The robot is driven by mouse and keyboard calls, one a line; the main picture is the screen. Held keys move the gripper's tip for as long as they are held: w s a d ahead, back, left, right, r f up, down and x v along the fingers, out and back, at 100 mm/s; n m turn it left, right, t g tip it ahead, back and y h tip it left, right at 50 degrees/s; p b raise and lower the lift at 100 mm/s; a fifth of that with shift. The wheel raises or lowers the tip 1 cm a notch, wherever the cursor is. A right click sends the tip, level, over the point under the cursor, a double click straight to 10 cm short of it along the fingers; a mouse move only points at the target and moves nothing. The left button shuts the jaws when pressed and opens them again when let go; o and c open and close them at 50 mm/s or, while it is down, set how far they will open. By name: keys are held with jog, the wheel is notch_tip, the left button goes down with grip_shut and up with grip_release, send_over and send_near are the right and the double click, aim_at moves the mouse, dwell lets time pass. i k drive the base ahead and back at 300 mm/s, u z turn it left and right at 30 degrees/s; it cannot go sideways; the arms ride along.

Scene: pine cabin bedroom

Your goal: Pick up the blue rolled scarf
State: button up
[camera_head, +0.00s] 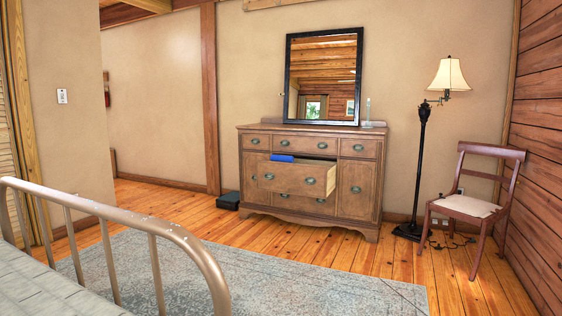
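The blue rolled scarf (283,158) shows as a small bright blue shape at the left of an open drawer (297,178) in the wooden dresser (365,206). Its top shows above the drawer's front panel; its lower part is hidden by that panel. The drawer is pulled out from the middle of the dresser. My gripper is not in this view.
A metal bed frame (160,226) stands at the near left, with a grey rug (300,280) between it and the dresser. A black box (229,200) sits left of the dresser. A floor lamp (422,160) and a chair (470,208) stand to its right.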

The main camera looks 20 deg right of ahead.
aim_at(273, 157)
jog(key=z, duration=0.4)
jog(key=i, duration=0.65)
jog(key=z, duration=1.2)
jog(key=i, duration=1.85)
jog(key=z, duration=0.4)
jog(key=i, duration=1.95)
jog(key=u, duration=1.25)
jog(key=i, duration=1.25)
jog(key=u, duration=1.35)
jog(key=i, duration=0.2)
jog(key=z, duration=0.05)
jog(key=k, duration=0.5)
jog(key=z, duration=0.35)
jog(key=i, duration=0.65)
jog(key=u, duration=0.15)
